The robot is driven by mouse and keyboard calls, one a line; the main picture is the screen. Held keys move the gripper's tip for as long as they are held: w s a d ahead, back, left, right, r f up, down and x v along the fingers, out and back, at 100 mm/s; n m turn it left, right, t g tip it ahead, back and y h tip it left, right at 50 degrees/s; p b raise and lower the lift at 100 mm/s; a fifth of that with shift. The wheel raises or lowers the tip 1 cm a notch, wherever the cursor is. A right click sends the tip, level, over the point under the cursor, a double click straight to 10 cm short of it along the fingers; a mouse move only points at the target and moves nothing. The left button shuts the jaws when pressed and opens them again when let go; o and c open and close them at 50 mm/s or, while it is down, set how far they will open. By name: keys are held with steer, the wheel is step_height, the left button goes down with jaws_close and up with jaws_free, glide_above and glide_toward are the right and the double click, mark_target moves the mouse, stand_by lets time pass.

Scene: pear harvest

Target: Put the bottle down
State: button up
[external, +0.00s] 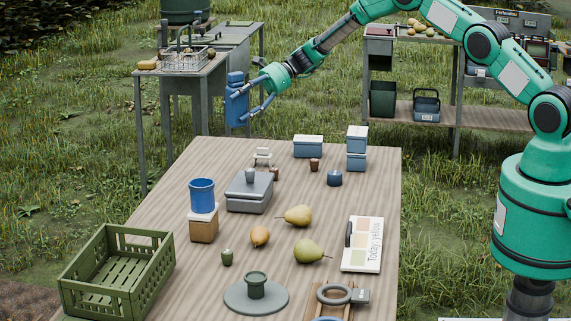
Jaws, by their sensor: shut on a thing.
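The blue bottle (235,102) is in the upper middle of the external view, upright and in the air beyond the far left corner of the wooden table. My gripper (250,93) reaches in from the right and is shut on the bottle. Its fingers lie along the bottle's side. The bottle is clear of the wooden table top (290,180). Whether it touches anything behind it cannot be told.
Pears (310,251), a grey lidded box (250,193), blue boxes (308,146), a blue cup on a block (202,196) and a green crate (117,270) stand on the table. A grey side table (215,62) with a wire rack stands behind. The table's far left corner is bare.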

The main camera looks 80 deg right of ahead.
mark_target(238, 126)
step_height(238, 126, down, 8)
steer(key=shift+r, duration=0.15)
stand_by(0.4)
step_height(238, 126, down, 6)
steer(key=shift+b, duration=0.35)
stand_by(0.4)
steer(key=shift+f, duration=2)
steer(key=shift+f+b, duration=0.15)
steer(key=shift+b, duration=0.25)
steer(key=o, duration=1.6)
